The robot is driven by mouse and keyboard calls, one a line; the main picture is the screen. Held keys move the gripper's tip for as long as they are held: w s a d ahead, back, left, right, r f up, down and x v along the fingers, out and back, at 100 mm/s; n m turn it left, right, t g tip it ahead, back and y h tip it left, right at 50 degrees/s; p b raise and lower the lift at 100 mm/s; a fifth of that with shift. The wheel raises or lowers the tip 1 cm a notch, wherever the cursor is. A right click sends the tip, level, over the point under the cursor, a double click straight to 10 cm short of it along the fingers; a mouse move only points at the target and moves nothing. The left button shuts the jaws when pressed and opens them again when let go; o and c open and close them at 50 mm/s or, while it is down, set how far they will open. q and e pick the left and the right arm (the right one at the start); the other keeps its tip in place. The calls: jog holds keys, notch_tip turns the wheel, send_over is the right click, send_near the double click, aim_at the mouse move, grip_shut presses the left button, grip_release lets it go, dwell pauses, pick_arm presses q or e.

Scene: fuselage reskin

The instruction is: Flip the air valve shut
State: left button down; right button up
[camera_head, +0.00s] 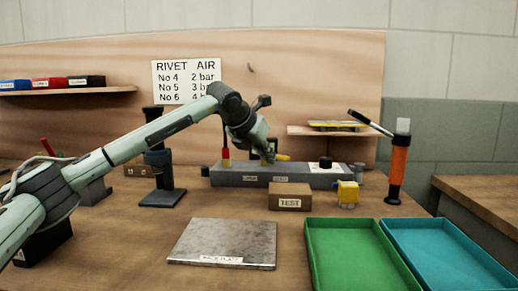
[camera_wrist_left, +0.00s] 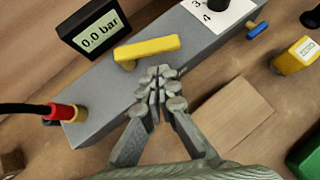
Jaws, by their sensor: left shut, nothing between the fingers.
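The air valve's yellow lever (camera_wrist_left: 147,47) sits on top of a long grey air box (camera_wrist_left: 95,110). It lies roughly along the length of the box. In the head view the lever (camera_head: 283,157) shows just right of my left gripper (camera_head: 266,155), and the gripper hides part of the box behind it. In the left wrist view my left gripper (camera_wrist_left: 160,82) is shut and empty, its fingertips close beside the lever over the box's near edge. I cannot tell whether they touch the lever. A display (camera_wrist_left: 100,36) behind the lever reads 0.0 bar. My right gripper is not in view.
A black knob (camera_head: 325,163) stands on the box's right part, and a red and yellow hose fitting (camera_wrist_left: 65,112) on its left end. A TEST box (camera_head: 290,197) and a small yellow item (camera_head: 347,194) stand in front. A metal plate (camera_head: 222,243) and green tray (camera_head: 360,256) lie nearer.

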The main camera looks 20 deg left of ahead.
aim_at(282, 156)
pick_arm(q)
jog(key=shift+w+d, duration=0.2)
jog(key=shift+w, duration=0.7)
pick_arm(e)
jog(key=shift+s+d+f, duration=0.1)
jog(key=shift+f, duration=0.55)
pick_arm(q)
jog(key=shift+d, duration=0.1)
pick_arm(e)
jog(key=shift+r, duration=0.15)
pick_arm(q)
jog(key=shift+w+d+f+n+y+b, duration=0.1)
jog(key=shift+w+d+n+y+b, duration=0.2)
jog(key=shift+n+y+b, duration=0.4)
jog(key=shift+w+d+n+y+b, duration=0.3)
jog(key=shift+n+y+b, duration=0.2)
jog(key=shift+n+b, duration=0.25)
jog(key=shift+w+d, duration=0.1)
jog(key=shift+w, duration=0.15)
jog(key=shift+w+d+b, duration=0.2)
jog(key=shift+w+b, duration=0.2)
jog(key=shift+b, duration=0.05)
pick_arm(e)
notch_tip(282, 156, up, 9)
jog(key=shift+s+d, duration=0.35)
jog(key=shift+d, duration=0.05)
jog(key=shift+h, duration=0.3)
pick_arm(q)
jog(key=shift+a, duration=0.1)
